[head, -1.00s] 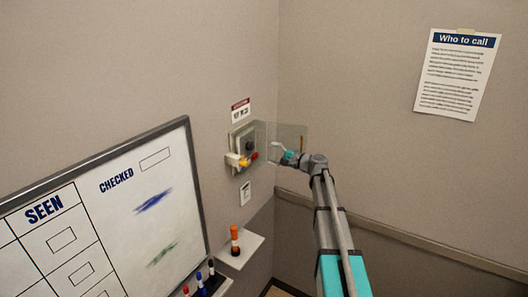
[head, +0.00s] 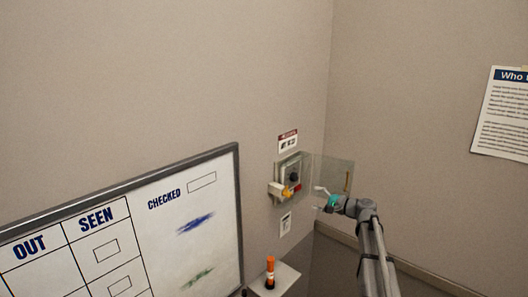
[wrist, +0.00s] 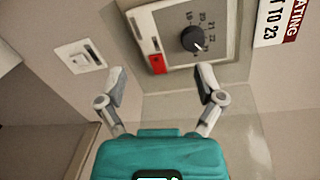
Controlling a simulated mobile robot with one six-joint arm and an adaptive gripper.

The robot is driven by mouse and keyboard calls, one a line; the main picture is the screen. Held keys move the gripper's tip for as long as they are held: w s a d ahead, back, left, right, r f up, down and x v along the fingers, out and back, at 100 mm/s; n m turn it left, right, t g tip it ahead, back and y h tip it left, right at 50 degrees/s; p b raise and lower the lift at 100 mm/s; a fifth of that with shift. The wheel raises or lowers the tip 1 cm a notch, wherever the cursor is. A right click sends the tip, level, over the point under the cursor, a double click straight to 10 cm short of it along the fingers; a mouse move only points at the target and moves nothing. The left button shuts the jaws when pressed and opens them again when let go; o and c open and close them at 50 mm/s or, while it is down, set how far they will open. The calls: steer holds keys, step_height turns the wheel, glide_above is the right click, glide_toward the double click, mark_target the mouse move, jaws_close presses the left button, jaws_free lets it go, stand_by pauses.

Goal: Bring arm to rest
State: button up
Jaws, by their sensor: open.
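My gripper (head: 320,199) is open and empty, just right of and below the grey dial box on the wall. In the wrist view its two fingers (wrist: 160,88) are spread apart, with nothing between them. The dial box (head: 283,170) has a black dial (wrist: 194,39) with numbers around it and a red bar on its face. A clear cover (head: 334,170) stands swung open on the right of the box, close to my gripper. My arm reaches in from the lower right.
A whiteboard (head: 150,240) fills the lower left. A small shelf (head: 285,281) with an orange marker (head: 270,271) juts out below the box. A white switch plate (wrist: 80,57) is on the wall. A notice (head: 503,115) hangs at right.

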steer(key=s+a+f+n+g+h+b, duration=0.25)
steer(key=s+a+f+g+b, duration=0.2)
steer(key=s+f, duration=0.4)
steer(key=s+a+f+n+g+h+b, duration=0.2)
steer(key=s+a+f+n+g+b, duration=0.15)
steer(key=s+a+f, duration=0.5)
steer(key=s+d+f+n+g+h+b, duration=0.1)
steer(key=s+d+f+n+h+b, duration=0.1)
steer(key=s+f, duration=0.5)
steer(key=s+d+f+n+g+h+b, duration=0.2)
steer(key=s+f+n+h+b, duration=0.1)
steer(key=s+f+h, duration=0.3)
steer(key=shift+s+d+f+b, duration=0.25)
steer(key=shift+s+f+b, duration=0.25)
steer(key=shift+s, duration=0.55)
